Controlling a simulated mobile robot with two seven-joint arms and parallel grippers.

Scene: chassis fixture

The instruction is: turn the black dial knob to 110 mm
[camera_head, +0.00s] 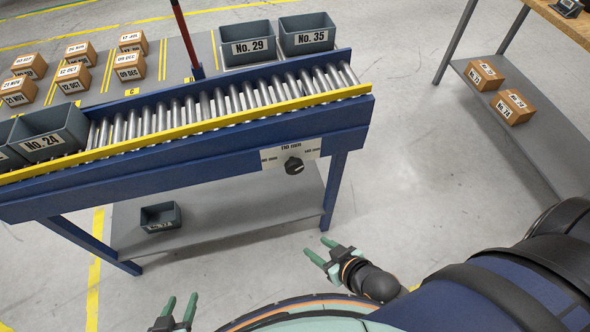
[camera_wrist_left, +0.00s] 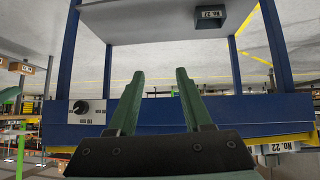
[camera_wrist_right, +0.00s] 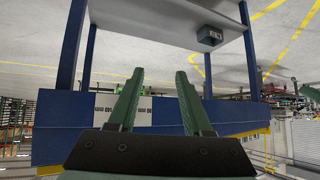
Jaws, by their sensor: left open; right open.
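The black dial knob (camera_head: 294,166) sits on a light label plate (camera_head: 272,158) on the blue front rail of the conveyor. The plate has a 110 mm mark above the knob and smaller marks to its left and right. I cannot clearly tell where the knob points. The knob shows upside down in the left wrist view (camera_wrist_left: 81,106); in the right wrist view a finger seems to hide it beside the plate (camera_wrist_right: 139,116). My left gripper (camera_head: 181,298) is open and empty, low and left of the knob. My right gripper (camera_head: 319,247) is open and empty, below the knob.
The roller conveyor (camera_head: 180,165) carries a grey bin No. 24 (camera_head: 60,125). Bins No. 29 (camera_head: 250,48) and No. 35 (camera_head: 308,40) stand behind it. A small bin (camera_head: 160,217) sits on its lower shelf. Floor between my grippers and the conveyor is clear.

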